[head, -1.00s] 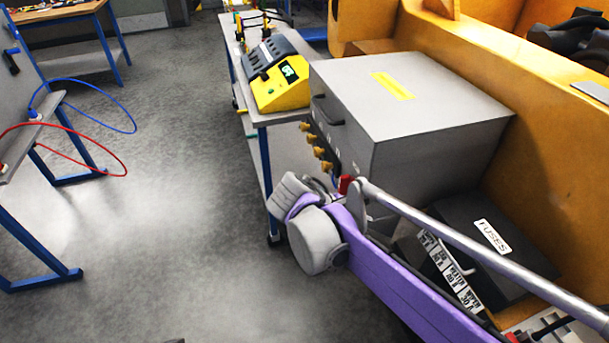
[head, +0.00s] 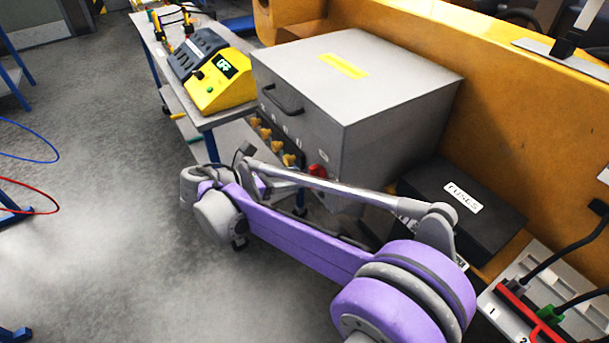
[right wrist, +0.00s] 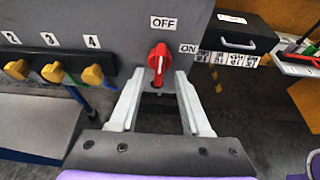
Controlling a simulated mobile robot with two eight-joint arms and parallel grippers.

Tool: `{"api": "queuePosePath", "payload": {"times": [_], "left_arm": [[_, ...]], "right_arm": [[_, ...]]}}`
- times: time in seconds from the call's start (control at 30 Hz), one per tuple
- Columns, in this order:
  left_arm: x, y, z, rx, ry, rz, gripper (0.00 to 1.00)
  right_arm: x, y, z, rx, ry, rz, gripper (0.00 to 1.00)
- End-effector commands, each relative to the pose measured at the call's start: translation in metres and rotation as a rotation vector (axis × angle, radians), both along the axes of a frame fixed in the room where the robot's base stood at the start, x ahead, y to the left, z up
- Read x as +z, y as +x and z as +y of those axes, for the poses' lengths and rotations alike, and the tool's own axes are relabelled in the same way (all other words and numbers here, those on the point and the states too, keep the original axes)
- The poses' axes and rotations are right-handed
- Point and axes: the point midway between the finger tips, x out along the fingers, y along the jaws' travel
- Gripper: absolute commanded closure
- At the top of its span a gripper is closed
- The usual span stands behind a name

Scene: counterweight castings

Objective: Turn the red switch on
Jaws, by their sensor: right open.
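The red switch (right wrist: 158,60) is a rotary knob on the front of a grey box (right wrist: 120,22). Its handle stands upright, in line with the OFF label (right wrist: 163,23) above it; the ON label (right wrist: 188,49) is to its right. In the head view the red switch (head: 318,171) shows small on the grey box (head: 400,115), just above my right arm. My right gripper (right wrist: 159,80) is open and empty, its fingers on either side of the switch's lower part; contact cannot be told. My left gripper is out of view.
Yellow knobs (right wrist: 52,71) with numbers line the panel left of the switch. A black FUSES box (head: 465,200) sits right of the grey box. A yellow device (head: 220,80) reading OFF stands on a bench behind. The floor at left is open.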

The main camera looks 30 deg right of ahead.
Motion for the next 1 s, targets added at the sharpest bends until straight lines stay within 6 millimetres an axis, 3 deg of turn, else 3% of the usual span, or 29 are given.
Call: {"api": "queuePosePath", "payload": {"times": [0.2, 0.6, 0.87, 1.0], "left_arm": [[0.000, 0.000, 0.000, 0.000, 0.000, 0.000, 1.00], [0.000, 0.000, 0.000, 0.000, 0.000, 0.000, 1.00], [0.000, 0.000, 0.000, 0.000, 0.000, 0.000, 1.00], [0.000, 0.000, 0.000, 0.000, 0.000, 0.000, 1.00]], "right_arm": [[-0.011, 0.002, -0.027, -0.002, 0.000, -0.001, 0.53], [-0.014, 0.003, -0.034, 0.001, 0.001, -0.001, 0.53], [-0.014, 0.003, -0.034, 0.001, 0.001, -0.001, 0.99], [-0.014, 0.003, -0.034, 0.001, 0.001, -0.001, 1.00]]}}
